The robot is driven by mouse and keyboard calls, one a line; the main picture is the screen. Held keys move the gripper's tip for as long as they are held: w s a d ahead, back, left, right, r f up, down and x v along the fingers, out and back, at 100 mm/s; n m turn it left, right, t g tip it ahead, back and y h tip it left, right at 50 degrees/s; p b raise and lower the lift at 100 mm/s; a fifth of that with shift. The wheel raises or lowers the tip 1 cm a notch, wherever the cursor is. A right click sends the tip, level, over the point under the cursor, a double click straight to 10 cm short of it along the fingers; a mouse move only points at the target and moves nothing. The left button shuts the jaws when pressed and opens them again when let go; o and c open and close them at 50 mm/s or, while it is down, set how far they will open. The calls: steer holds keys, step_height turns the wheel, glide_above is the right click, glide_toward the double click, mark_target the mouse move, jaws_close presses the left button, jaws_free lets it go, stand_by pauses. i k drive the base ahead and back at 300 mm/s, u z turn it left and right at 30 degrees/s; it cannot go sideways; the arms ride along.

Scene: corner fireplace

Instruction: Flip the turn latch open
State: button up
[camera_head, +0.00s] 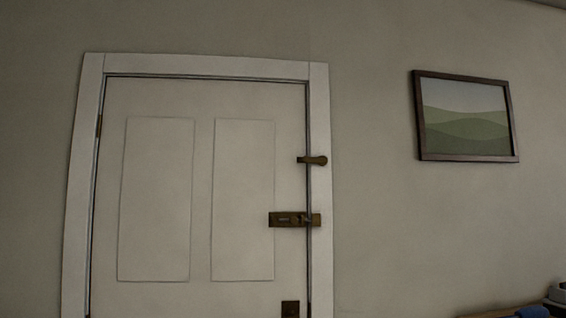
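A white panelled door (156,200) stands closed in its frame in the head view. Near its right edge is a small brass turn latch (314,160). Its rounded end is on the right door frame and its narrow arm lies level to the left, across the gap onto the door's edge. Below it is a second brass fitting, a wide plate like a bolt (280,219), that also spans from the door onto the frame; its exact kind is too small to tell. My gripper is not in view.
A dark plate (290,309) is cut off at the bottom of the door. A framed landscape picture (464,118) hangs on the wall to the right. At the lower right corner, a wooden surface (490,312) bears a blue item (533,312) and a grey item (557,293).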

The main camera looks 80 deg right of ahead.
mark_target(305, 159)
steer(key=z, duration=2.95)
steer(key=k, duration=0.65)
steer(key=z, duration=0.65)
steer(key=i, duration=1.2)
steer(key=u, duration=0.45)
steer(key=i, duration=0.6)
steer(key=u, duration=0.55)
